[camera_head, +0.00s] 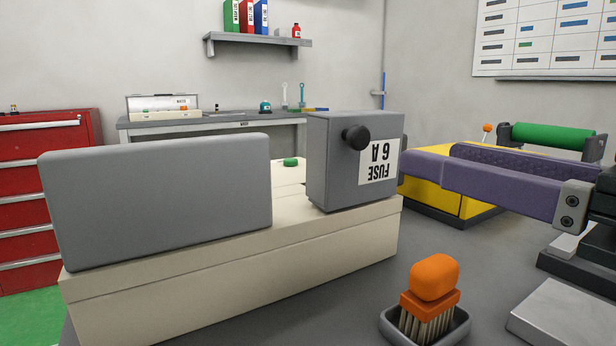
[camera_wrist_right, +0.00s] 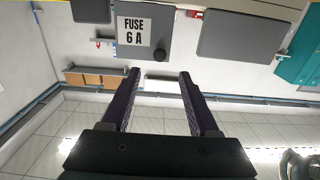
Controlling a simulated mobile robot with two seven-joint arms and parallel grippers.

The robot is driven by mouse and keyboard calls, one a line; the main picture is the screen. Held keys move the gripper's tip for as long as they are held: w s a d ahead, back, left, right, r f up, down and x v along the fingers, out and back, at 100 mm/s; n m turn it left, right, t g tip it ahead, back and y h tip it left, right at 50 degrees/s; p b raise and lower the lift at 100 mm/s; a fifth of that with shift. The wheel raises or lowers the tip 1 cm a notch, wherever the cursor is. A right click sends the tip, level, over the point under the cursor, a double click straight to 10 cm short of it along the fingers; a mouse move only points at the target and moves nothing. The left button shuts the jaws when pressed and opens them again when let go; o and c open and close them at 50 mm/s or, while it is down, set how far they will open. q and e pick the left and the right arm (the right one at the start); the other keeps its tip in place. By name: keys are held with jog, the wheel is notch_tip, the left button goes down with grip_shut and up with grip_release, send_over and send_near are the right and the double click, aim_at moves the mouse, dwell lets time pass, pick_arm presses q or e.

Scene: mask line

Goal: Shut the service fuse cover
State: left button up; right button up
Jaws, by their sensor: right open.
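The grey fuse cover (camera_head: 335,175) stands raised at the right end of a long cream housing (camera_head: 230,270). Its white "FUSE 6 A" label reads upside down in the head view, and a round black knob (camera_head: 356,137) sticks out of the same face. In the right wrist view the cover (camera_wrist_right: 158,30) and knob (camera_wrist_right: 159,55) lie beyond the fingertips. My right gripper (camera_head: 430,170) has purple fingers pointing left, close to the cover's right side. In the wrist view its fingers (camera_wrist_right: 158,85) are apart with nothing between them. My left gripper is not in view.
A larger plain grey panel (camera_head: 155,200) stands at the housing's left end. An orange-handled brush (camera_head: 433,290) sits in a grey tray in front. A yellow unit with a green roller (camera_head: 550,138) is behind my right gripper. Bare grey bench lies between housing and brush.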

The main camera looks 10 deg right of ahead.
aim_at(362, 140)
jog(key=shift+w+a, duration=0.15)
jog(key=shift+w, duration=0.25)
jog(key=b+x, duration=0.1)
jog(key=x, duration=0.8)
jog(key=shift+s+b, duration=0.1)
jog(key=shift+b, duration=0.25)
jog(key=c, duration=0.5)
grip_shut()
